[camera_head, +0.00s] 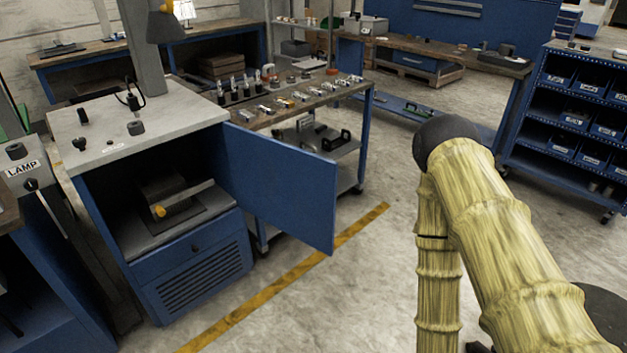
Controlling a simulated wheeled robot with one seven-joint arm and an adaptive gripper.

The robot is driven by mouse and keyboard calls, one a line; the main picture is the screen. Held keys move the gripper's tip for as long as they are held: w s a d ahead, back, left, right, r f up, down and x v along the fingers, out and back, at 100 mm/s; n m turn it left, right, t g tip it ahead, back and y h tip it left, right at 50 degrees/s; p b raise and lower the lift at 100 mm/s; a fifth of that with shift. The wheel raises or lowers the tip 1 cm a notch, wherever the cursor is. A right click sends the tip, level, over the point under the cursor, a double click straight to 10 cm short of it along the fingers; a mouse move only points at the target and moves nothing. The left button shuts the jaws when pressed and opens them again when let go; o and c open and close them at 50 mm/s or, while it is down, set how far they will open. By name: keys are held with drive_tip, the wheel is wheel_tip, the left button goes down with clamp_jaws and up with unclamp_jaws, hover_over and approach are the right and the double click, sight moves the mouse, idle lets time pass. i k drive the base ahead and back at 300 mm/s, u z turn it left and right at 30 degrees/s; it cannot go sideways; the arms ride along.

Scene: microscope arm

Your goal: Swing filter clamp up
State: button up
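A blue cabinet (197,267) with a grey top stands at the left, its blue door (280,185) swung open to the right. Inside it, a dark block-like device (165,190) sits on a grey shelf. A pale flat bar (187,196) slants across the device, with a yellow knob (159,211) at its lower left end. The bar may be the filter clamp, but I cannot tell for sure. My arm fills the right side, its elbow raised and its forearm running down out of the frame. My gripper is out of view, well right of the cabinet.
A grey column with a hanging dark head (166,26) rises above the cabinet. A lever labelled LAMP (32,186) is at the far left. A tool bench (300,100) stands behind the door. Open floor (340,270) lies between cabinet and arm.

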sight(158, 206)
drive_tip(key=z, duration=0.8)
drive_tip(key=i, duration=3.4)
drive_tip(key=u, duration=3.15)
drive_tip(key=i, duration=0.45)
drive_tip(key=u, duration=0.05)
